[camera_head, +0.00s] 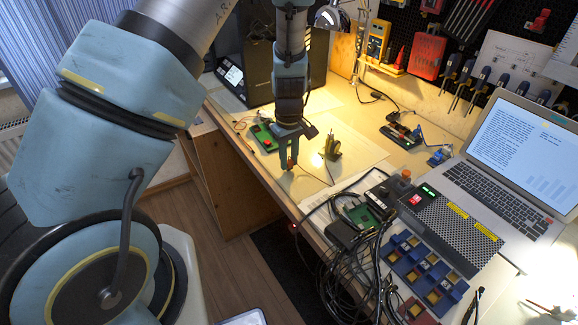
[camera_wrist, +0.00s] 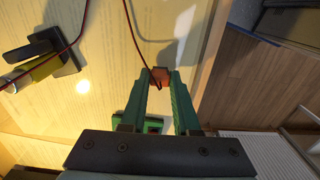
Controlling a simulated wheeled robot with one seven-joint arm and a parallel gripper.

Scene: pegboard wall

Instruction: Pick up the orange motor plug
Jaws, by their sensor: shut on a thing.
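The orange motor plug (camera_wrist: 160,76) sits between the two fingertips of my gripper (camera_wrist: 161,79) in the wrist view. It is a small orange-red block with a dark red cable running up from it. My gripper is shut on it. In the head view my gripper (camera_head: 288,165) points down over the table near its front edge, and a bit of the red plug (camera_head: 290,163) shows at the tips. I cannot tell from the frames whether the plug still touches the table.
A green circuit board (camera_head: 264,137) lies left of my gripper. A small yellowish tool on a dark base (camera_head: 332,147) stands to the right. Cables (camera_head: 345,270), blue bins (camera_head: 424,272), a power supply (camera_head: 450,228) and a laptop (camera_head: 510,150) crowd the right. The table edge (camera_head: 262,178) is close.

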